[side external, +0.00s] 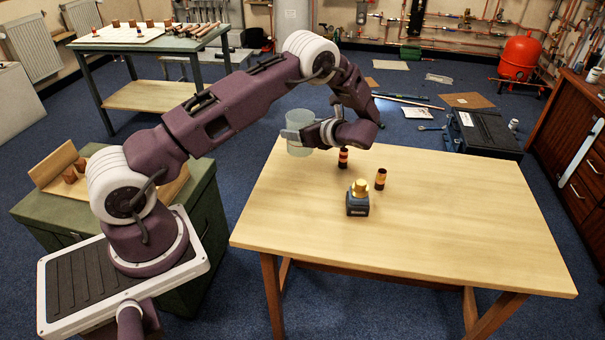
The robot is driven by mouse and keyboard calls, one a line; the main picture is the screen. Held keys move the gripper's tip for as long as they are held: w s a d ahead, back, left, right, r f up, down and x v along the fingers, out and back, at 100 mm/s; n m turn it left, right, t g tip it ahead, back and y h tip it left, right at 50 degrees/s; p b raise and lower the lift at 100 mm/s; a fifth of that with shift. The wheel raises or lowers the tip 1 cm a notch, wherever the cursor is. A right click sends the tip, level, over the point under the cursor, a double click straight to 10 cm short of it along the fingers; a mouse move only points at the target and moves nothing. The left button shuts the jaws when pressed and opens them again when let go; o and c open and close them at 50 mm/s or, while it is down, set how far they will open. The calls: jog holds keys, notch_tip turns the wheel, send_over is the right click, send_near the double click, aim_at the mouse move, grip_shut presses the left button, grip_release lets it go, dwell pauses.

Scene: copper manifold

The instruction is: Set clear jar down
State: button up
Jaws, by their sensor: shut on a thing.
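The clear jar (298,124) is a pale, see-through cylinder at the far left part of the wooden table (440,230). My gripper (298,134) is shut on the jar and holds it upright, reaching it from the right. The jar's base appears over the table's far left corner. I cannot tell whether it touches the tabletop or hangs a little above it. My wrist hides part of the jar's right side.
A dark block with a brass top (358,198) stands mid-table. The table's right and front areas are clear. A green cabinet (200,200) stands left.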

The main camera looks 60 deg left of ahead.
jog(key=shift+w+a, duration=0.4)
jog(key=shift+w, duration=0.05)
jog(key=shift+w+a+f+n+g, duration=0.15)
jog(key=shift+f+n+g, duration=0.05)
jog(key=shift+n+g, duration=0.1)
notch_tip(320, 180, down, 9)
jog(key=shift+w+f, duration=0.1)
jog(key=shift+f, duration=0.05)
jog(key=shift+f, duration=0.15)
jog(key=o, duration=1.4)
